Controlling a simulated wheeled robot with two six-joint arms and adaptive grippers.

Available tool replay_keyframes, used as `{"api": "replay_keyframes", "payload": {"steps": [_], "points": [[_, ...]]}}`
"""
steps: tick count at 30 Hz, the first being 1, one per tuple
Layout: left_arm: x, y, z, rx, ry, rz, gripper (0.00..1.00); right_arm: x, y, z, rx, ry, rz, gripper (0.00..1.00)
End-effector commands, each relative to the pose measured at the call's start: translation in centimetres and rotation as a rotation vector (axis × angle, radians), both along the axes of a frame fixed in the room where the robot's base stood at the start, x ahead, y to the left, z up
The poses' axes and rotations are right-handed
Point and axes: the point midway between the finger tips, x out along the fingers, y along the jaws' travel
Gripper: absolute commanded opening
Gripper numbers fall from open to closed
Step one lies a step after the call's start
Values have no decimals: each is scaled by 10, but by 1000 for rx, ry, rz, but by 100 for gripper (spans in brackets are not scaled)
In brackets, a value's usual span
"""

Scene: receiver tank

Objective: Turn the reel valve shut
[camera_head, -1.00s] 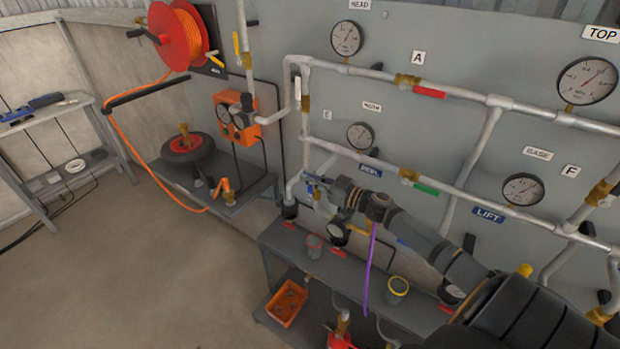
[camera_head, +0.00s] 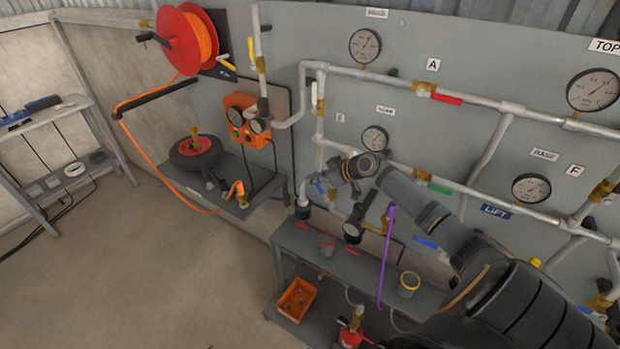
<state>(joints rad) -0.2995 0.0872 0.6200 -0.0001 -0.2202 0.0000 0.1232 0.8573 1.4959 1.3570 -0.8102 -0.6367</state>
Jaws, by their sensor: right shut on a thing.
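The red reel (camera_head: 187,40) with orange hose hangs on the wall at upper left. I cannot tell from labels which is the reel valve. My right gripper (camera_head: 324,184) is at the lower end of the vertical pipe (camera_head: 320,140), well below and right of the reel. It is shut on what looks like a small blue lever (camera_head: 320,188), partly hidden by the fingers. My left gripper is out of view.
A grey bench (camera_head: 300,238) with cups and an orange bin (camera_head: 297,299) stands under my right arm. The orange gauge box (camera_head: 247,122) and a low shelf with a wheel (camera_head: 196,152) are left. Wall pipes and gauges crowd the right. Open floor lies lower left.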

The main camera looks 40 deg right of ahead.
Motion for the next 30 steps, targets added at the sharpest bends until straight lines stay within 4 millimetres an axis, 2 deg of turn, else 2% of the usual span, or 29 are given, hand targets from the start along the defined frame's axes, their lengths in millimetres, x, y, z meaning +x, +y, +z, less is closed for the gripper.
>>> {"api": "replay_keyframes", "payload": {"steps": [5,17,30], "points": [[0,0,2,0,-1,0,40,11,4,-5,-52,144,0,0],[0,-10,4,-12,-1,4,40,25,12,-34,-197,498,3,0],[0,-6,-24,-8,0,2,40,27,12,-65,-322,791,3,0]]}}
